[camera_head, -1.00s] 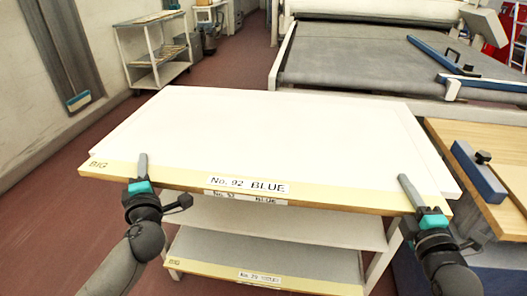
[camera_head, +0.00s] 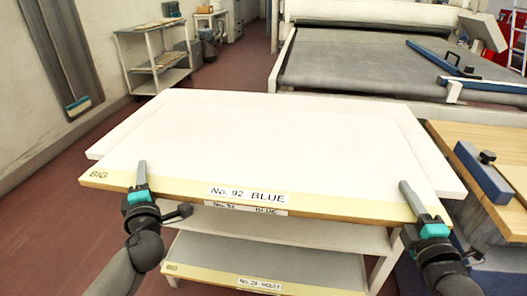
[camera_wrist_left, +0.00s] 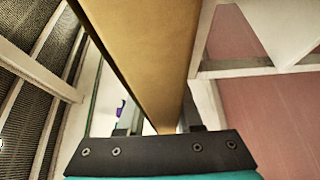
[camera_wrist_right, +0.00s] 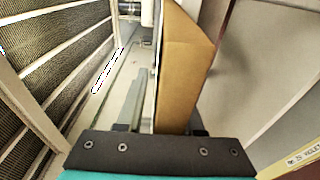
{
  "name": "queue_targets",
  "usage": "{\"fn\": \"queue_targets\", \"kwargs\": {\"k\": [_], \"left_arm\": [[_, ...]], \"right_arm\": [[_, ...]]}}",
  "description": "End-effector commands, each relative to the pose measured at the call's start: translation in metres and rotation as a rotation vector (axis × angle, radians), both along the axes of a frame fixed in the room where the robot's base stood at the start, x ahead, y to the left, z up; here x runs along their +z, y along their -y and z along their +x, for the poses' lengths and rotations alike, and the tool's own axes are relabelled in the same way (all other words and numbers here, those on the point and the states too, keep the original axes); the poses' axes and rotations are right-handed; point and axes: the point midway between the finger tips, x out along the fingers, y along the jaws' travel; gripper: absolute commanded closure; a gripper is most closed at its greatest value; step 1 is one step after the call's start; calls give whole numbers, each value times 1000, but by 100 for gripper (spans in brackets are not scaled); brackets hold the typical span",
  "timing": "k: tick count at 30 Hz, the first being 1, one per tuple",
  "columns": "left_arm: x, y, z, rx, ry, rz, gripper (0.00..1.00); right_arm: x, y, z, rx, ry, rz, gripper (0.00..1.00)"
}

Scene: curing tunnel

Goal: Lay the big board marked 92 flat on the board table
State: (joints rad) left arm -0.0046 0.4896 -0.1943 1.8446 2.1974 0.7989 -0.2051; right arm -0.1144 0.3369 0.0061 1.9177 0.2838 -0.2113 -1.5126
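The big board marked 92 (camera_head: 270,150) is white, with a cream front strip reading "BIG" and "No. 92 BLUE". It lies about level over the white top (camera_head: 106,143) of a shelved stand, and its front edge juts toward me. Contact with that top cannot be made out. My left gripper (camera_head: 142,168) is shut on the front edge near the left end, and my right gripper (camera_head: 408,190) near the right end. One finger of each lies over the top face. The board's edge runs between the fingers in the left wrist view (camera_wrist_left: 145,50) and right wrist view (camera_wrist_right: 185,75).
A lower shelf holds another big board (camera_head: 215,270), labelled No. 29. A wood-topped table (camera_head: 505,160) with a blue bar (camera_head: 482,172) stands close on the right. A grey conveyor bed (camera_head: 370,68) lies behind. A small cart (camera_head: 155,60) stands far left; the left floor is clear.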

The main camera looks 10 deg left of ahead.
Motion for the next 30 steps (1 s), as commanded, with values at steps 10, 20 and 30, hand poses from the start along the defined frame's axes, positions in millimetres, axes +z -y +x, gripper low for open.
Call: {"fn": "queue_targets", "kwargs": {"k": [10,20,30], "left_arm": [[1,0,0,0,0,0,46],[-1,10,-18,-2,-2,-2,46],[0,40,-75,-2,-2,-2,46]], "right_arm": [[1,0,0,0,0,0,46],[0,0,0,0,-4,0,46],[-1,0,0,0,-4,0,46]]}}
